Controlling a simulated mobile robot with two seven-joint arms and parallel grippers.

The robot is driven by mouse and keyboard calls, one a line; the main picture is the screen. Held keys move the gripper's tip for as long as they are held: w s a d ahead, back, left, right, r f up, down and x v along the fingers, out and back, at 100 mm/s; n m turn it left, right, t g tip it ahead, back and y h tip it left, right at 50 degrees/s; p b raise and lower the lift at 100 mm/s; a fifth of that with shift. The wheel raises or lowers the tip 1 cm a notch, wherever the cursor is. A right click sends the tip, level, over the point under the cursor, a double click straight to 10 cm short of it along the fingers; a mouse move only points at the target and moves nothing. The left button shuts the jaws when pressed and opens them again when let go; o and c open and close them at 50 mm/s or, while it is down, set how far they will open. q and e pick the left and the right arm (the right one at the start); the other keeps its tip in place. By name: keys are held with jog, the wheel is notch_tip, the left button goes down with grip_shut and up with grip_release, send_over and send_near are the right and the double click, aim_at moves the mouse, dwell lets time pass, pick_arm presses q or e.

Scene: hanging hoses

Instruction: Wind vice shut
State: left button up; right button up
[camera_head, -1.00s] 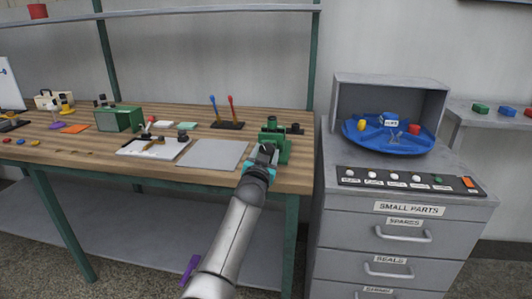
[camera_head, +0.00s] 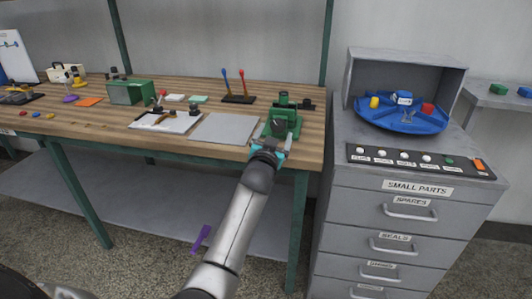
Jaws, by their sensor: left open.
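The green vice (camera_head: 284,112) stands at the front right corner of the wooden workbench. My left gripper (camera_head: 270,149), with cyan fingers, is just in front of and below the vice, its fingers spread toward the vice's near side. It is open, with nothing seen between its fingers. The lower front of the vice is partly covered by my gripper, and its handle cannot be made out. I cannot tell whether the fingers touch the vice. My right gripper is not in view.
A grey plate (camera_head: 224,129) lies left of the vice. A stand with blue and red levers (camera_head: 238,98) is behind it. The grey drawer cabinet (camera_head: 409,214), with a blue round tray (camera_head: 424,121) on top, stands close on the right. A purple piece (camera_head: 202,238) shows low left of my arm.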

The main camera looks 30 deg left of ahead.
pick_arm(q)
jog(key=p+v, duration=0.3)
jog(key=v, duration=0.8)
jog(key=shift+s+p, duration=0.3)
jog(key=shift+p, duration=0.1)
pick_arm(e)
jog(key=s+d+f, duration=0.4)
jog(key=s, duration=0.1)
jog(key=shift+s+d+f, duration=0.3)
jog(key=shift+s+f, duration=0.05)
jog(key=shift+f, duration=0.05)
